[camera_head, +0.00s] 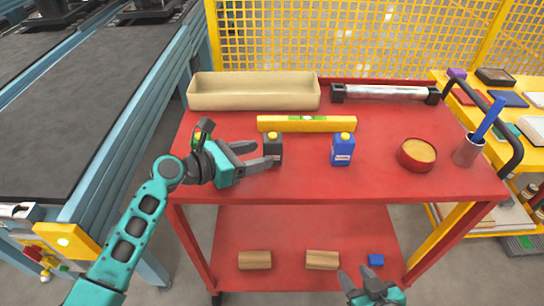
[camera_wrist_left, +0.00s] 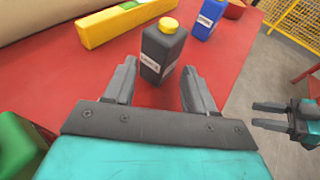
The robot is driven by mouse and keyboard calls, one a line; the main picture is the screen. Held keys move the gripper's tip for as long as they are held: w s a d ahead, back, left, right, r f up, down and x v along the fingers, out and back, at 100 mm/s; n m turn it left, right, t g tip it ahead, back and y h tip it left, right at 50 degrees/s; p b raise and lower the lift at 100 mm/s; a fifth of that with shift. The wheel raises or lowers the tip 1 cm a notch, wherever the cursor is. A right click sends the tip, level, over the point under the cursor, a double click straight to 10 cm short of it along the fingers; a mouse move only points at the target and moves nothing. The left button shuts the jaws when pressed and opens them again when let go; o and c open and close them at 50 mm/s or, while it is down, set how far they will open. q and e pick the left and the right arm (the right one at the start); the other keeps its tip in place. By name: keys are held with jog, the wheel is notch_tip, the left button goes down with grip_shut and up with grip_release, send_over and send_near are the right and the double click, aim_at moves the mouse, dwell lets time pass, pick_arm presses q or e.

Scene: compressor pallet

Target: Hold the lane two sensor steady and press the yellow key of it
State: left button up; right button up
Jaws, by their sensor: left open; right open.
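Three small containers with yellow tops stand on the red cart's top: a black one (camera_head: 273,152), a blue one (camera_head: 342,150) and a green one (camera_head: 197,141) partly hidden behind my left arm. The labels are too small to read, so I cannot tell which is the lane two sensor. My left gripper (camera_head: 262,155) is open, its fingers pointing at the black one. In the left wrist view the black container (camera_wrist_left: 161,52) stands upright at the fingertips, between their lines. My right gripper (camera_head: 364,272) is open and empty, low at the bottom front; it also shows in the left wrist view (camera_wrist_left: 258,115).
A yellow level (camera_head: 306,124) lies behind the containers, with a beige tray (camera_head: 254,92) further back. The lower shelf (camera_head: 290,225) holds wooden blocks. Yellow mesh fencing stands behind.

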aim_at(265, 153)
pick_arm(q)
jog(key=x, duration=0.3)
jog(key=shift+d, duration=0.1)
jog(key=shift+w+d+f, duration=0.2)
jog(key=shift+w+d, duration=0.1)
jog(key=shift+d, duration=0.1)
jog(key=c, duration=0.6)
